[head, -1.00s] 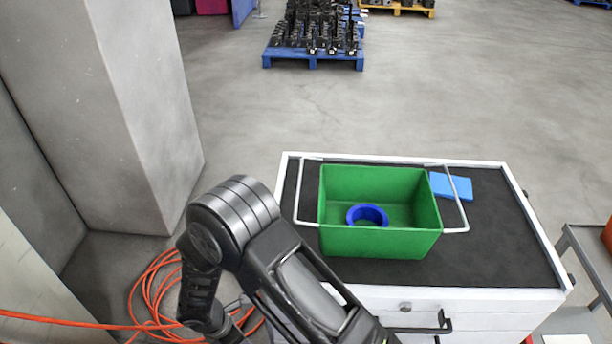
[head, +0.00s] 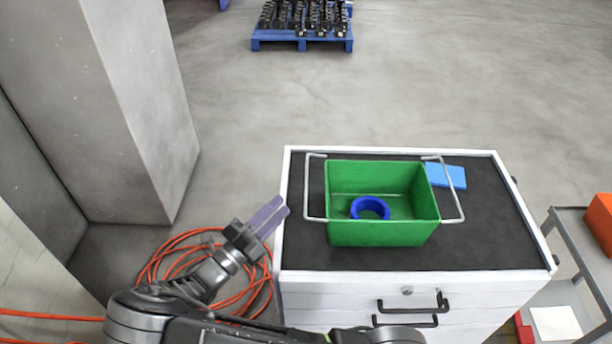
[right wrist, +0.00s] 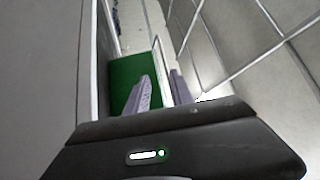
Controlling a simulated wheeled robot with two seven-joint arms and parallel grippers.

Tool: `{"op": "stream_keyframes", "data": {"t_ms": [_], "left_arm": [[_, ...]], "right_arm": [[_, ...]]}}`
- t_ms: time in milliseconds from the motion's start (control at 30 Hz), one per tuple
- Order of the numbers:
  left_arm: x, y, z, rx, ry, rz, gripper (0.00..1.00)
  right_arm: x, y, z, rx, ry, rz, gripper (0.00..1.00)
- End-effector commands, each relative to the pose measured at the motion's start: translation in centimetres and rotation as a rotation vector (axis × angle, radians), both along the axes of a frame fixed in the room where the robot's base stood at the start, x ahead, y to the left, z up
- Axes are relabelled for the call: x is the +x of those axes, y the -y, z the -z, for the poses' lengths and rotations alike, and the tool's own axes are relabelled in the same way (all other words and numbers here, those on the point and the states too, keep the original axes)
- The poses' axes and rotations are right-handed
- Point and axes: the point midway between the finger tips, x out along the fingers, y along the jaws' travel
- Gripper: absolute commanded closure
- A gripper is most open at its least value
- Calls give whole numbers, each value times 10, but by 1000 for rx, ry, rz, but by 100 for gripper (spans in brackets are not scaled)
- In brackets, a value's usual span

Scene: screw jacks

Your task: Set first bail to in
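A green bin (head: 385,233) stands on the cabinet's dark top, with a blue ring (head: 370,208) inside. A thin pale wire bail at the left (head: 305,187) and another at the right (head: 452,190) both lean outward from the bin. Which is the first bail, I cannot tell. My right gripper (head: 280,212) is at the cabinet's left edge, left of the left bail and apart from it. In the right wrist view, its two fingers (right wrist: 162,80) are apart with nothing gripped; a bail (right wrist: 160,62) and the green bin (right wrist: 122,78) lie beyond. My left gripper is out of view.
A blue block (head: 445,176) lies behind the right bail. The white cabinet (head: 340,290) has black drawer handles. Orange cable (head: 165,255) lies on the floor at left, by a grey pillar (head: 140,110).

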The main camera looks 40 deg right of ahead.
Motion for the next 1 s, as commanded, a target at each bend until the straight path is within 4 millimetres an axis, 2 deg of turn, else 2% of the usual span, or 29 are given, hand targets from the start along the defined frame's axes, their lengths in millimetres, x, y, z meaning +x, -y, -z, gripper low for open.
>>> {"op": "stream_keyframes", "data": {"t_ms": [33,133,567,667,1000], "left_arm": [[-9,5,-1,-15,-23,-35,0],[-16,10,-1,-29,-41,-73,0],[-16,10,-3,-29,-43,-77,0],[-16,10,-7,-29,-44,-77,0],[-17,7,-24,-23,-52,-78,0]], "right_arm": [[-4,7,-7,-34,-43,23,72],[-7,13,-14,-73,-96,49,72],[-7,18,-16,-75,-102,52,72],[-5,27,-20,-75,-102,52,72],[3,75,-35,-75,-102,52,72]]}}
